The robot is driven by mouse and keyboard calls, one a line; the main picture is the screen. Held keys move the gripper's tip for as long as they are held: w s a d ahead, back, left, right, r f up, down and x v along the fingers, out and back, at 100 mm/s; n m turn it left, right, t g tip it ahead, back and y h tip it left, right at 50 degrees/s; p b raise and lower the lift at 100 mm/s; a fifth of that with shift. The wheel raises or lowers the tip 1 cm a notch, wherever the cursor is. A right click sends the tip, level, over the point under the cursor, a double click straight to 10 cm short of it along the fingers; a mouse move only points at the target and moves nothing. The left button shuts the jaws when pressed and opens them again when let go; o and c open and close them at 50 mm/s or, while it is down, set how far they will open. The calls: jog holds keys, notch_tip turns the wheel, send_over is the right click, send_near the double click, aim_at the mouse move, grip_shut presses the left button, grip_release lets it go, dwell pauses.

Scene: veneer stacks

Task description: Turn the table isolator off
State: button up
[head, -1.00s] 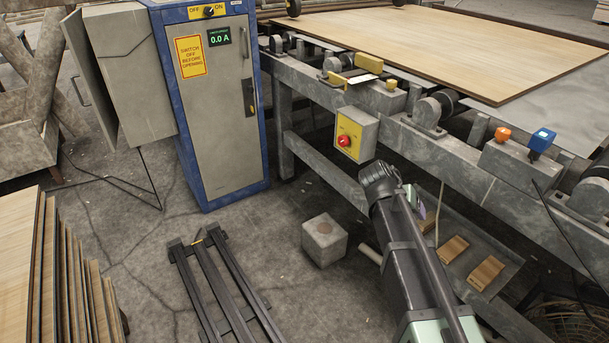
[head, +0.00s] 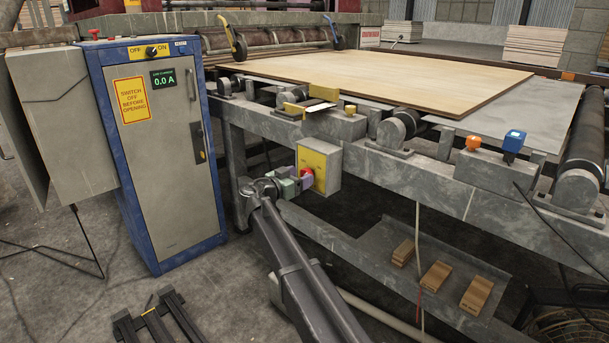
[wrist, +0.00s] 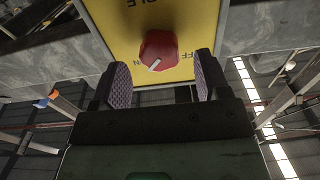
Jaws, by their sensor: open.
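The table isolator is a grey box with a yellow face (head: 320,160) on the side of the roller table. Its red knob (head: 306,176) faces my gripper. In the wrist view the red knob (wrist: 158,50) shows large on the yellow plate, with lettering upside down: OFF to the right, ON to the left. The knob's white mark slants towards the lower left, the ON side. My gripper (wrist: 160,82) is open, its two purple-padded fingers on either side of the knob's line and slightly short of it. In the head view my gripper (head: 296,184) is right at the box; contact cannot be told.
A blue and grey cabinet (head: 170,190) with its own OFF/ON switch (head: 151,51) and a 0.0 A display stands left. A veneer sheet (head: 400,80) lies on the table. Wood blocks (head: 436,277) lie on the shelf below. A control box (head: 495,168) sits right.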

jog(key=shift+x, duration=1.5)
jog(key=c, duration=0.9)
jog(key=shift+n, duration=0.3)
jog(key=n, duration=0.3)
jog(key=shift+a+n, duration=0.1)
jog(key=shift+n, duration=0.2)
jog(key=n, duration=0.4)
jog(key=shift+w+f+n, duration=0.1)
jog(key=shift+n, duration=0.2)
jog(key=n, duration=0.4)
jog(key=shift+a+f, duration=0.1)
jog(key=shift+n, duration=2.5)
